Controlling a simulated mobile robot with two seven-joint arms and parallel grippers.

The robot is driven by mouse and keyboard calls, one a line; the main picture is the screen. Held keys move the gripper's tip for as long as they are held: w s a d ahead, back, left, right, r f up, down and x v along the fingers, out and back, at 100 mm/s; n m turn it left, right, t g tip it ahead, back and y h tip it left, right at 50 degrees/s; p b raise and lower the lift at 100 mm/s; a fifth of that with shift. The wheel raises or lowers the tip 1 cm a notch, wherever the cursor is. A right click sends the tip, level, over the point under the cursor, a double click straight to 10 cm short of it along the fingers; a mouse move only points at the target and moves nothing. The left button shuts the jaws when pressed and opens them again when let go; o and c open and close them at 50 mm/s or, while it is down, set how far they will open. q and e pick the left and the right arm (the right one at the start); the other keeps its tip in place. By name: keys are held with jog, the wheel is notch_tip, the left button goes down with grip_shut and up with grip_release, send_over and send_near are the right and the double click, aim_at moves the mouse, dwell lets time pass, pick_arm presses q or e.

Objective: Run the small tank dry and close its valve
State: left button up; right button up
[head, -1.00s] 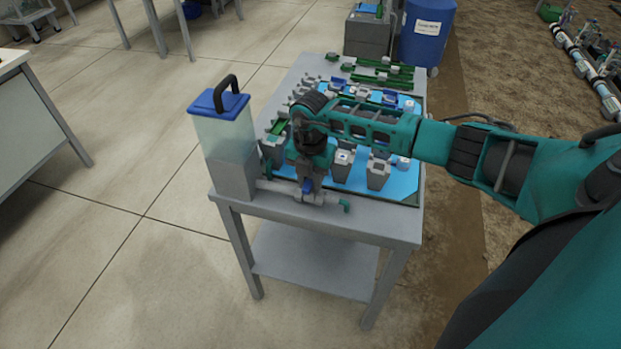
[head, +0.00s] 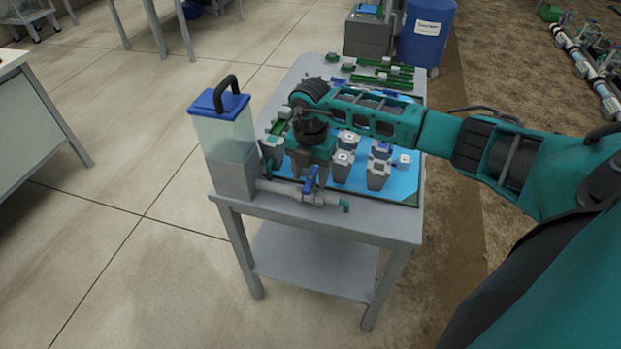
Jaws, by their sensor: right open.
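The small tank (head: 226,140) stands at the near left corner of the table, with a blue lid and black handle. Its upper body is pale and see-through; I cannot make out a clear liquid level. A grey outlet pipe (head: 275,187) runs right from its base to a valve with a blue lever (head: 310,180) and a green spout (head: 345,205). The lever slants up across the pipe. No stream shows below the spout. My right gripper (head: 303,172) is open, pointing down just behind and left of the lever, apparently apart from it; its fingertips are hard to see. My left gripper is out of view.
Grey fittings (head: 377,173) and other small parts sit on the blue mat (head: 400,184) behind the valve. Green rails (head: 385,78) lie at the table's far end. A blue barrel (head: 427,35) stands beyond. The floor left of the table is clear.

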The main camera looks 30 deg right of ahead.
notch_tip(320, 180, up, 7)
jog(key=shift+r, duration=0.2)
dwell(0.3)
